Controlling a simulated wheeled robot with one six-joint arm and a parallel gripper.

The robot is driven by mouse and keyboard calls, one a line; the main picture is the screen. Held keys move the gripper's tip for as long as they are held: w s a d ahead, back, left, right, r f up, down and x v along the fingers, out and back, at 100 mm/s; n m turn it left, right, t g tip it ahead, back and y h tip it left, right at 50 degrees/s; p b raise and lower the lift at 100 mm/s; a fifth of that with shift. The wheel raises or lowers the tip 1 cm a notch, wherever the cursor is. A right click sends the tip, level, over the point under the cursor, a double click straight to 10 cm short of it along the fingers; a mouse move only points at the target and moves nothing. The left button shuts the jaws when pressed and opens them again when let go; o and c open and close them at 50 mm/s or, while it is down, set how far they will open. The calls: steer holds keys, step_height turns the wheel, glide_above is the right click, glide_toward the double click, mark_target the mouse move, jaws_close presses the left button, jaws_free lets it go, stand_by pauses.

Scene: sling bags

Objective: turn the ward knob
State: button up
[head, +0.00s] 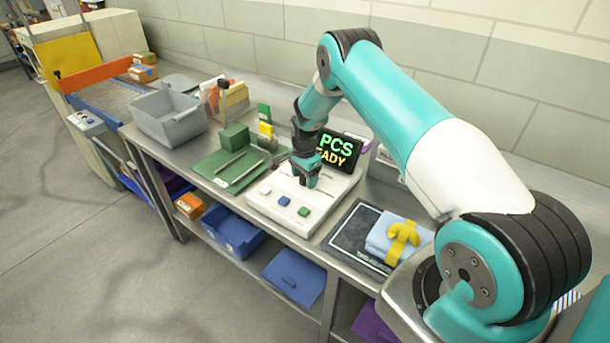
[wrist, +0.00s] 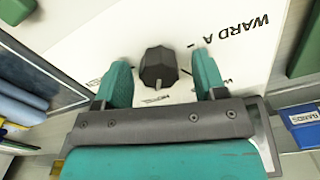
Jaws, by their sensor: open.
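The ward knob (wrist: 157,68) is a dark, many-sided knob with a light pointer mark, on a white panel (wrist: 225,35) lettered "WARD A". In the wrist view it sits between the two teal fingers of my gripper (wrist: 160,80), with a gap on each side. My gripper is open and points down at the panel. In the head view my gripper (head: 305,178) is over the white control box (head: 262,203), and it hides the knob. The box carries a blue and a green button at its front and a screen behind, partly hidden, reading "PCS" and "READY" in part.
A dark mat (head: 345,240) with a folded blue bundle (head: 385,236) tied in yellow lies right of the box. A green board (head: 215,172) with blocks lies to the left, and a grey bin (head: 168,118) stands beyond it. Blue bins (head: 232,235) sit on the shelf below.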

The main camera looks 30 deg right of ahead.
steer(key=c, duration=0.9)
steer(key=shift+c, duration=0.2)
steer(key=shift+f+n+b, duration=0.1)
steer(key=shift+n+b, duration=0.2)
steer(key=shift+b, duration=0.2)
steer(key=n+b, duration=0.3)
steer(key=shift+f, duration=0.1)
steer(key=n+b, duration=0.5)
steer(key=n, duration=0.1)
steer(key=n+b, duration=0.1)
steer(key=n, duration=0.2)
steer(key=shift+n+b, duration=0.35)
steer(key=shift+n, duration=0.05)
steer(key=n, duration=0.2)
steer(key=n+b, duration=0.1)
steer(key=shift+r+n, duration=0.2)
steer(key=shift+n, duration=0.2)
steer(key=n+b, duration=0.2)
steer(key=n, duration=0.4)
steer(key=shift+w+r+n, duration=0.1)
steer(key=shift+n, duration=0.3)
